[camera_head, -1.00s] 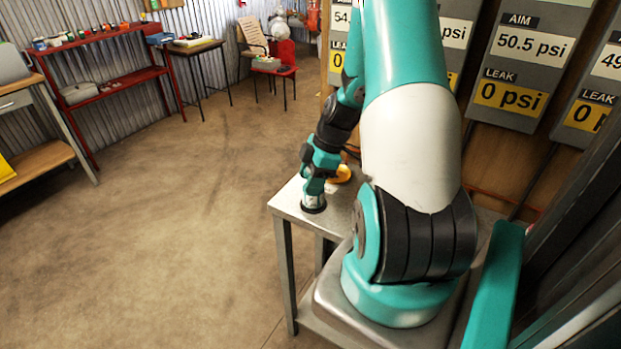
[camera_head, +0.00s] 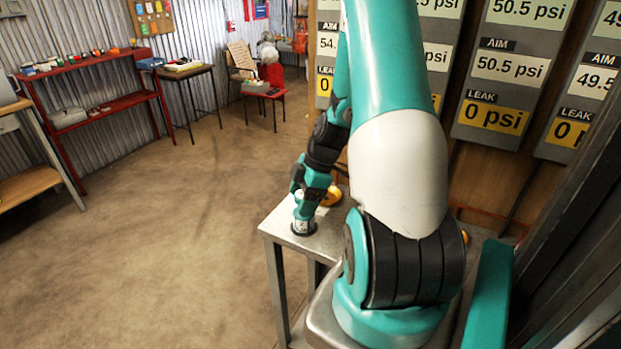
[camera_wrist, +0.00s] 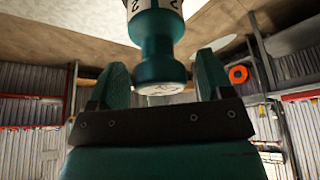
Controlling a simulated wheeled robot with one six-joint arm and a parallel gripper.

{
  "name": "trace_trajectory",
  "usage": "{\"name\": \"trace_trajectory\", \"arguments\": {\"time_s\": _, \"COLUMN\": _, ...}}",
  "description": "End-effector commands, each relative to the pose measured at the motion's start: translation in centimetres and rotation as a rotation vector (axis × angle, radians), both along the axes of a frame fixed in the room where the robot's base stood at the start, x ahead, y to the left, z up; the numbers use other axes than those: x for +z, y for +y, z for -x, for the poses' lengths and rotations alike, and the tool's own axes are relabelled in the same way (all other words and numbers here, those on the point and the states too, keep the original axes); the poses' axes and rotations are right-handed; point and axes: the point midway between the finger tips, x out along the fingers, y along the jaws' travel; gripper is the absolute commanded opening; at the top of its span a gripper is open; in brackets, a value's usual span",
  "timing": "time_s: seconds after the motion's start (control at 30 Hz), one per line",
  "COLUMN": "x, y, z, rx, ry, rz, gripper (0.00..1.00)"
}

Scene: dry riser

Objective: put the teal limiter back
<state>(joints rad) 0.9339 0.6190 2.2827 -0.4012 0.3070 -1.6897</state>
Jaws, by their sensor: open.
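The teal limiter (camera_wrist: 160,50) has a teal neck and rounded body, a white band with dark numerals and a pale end face. In the wrist view it stands between the two teal fingers of my gripper (camera_wrist: 164,82), with a narrow gap on each side. My gripper is open. In the head view my gripper (camera_head: 304,207) points down over the near left part of the grey metal side table (camera_head: 280,228). Below its fingers a white-banded piece with a dark round base (camera_head: 304,230) stands upright on that table. My fingers hide much of the limiter there.
A yellow-orange round object (camera_head: 331,196) lies on the table just behind my gripper. Grey gauge panels (camera_head: 510,70) hang on the wooden wall to the right. A red shelf (camera_head: 95,110) and a chair (camera_head: 268,88) stand far off. The floor at left is clear.

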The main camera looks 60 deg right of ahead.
Motion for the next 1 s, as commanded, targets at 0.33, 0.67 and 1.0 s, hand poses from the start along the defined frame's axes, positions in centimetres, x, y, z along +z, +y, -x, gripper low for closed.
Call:
{"name": "trace_trajectory", "arguments": {"time_s": 0.33, "x": 7.0, "y": -2.3, "z": 1.9, "rx": -0.003, "ry": -0.004, "rz": 0.005, "gripper": 0.73}}
{"name": "trace_trajectory", "arguments": {"time_s": 0.67, "x": 9.9, "y": -3.1, "z": 2.7, "rx": -0.001, "ry": 0.000, "rz": 0.000, "gripper": 0.73}}
{"name": "trace_trajectory", "arguments": {"time_s": 1.0, "x": 12.3, "y": 3.5, "z": -0.6, "rx": -0.007, "ry": 0.047, "rz": -0.019, "gripper": 0.73}}
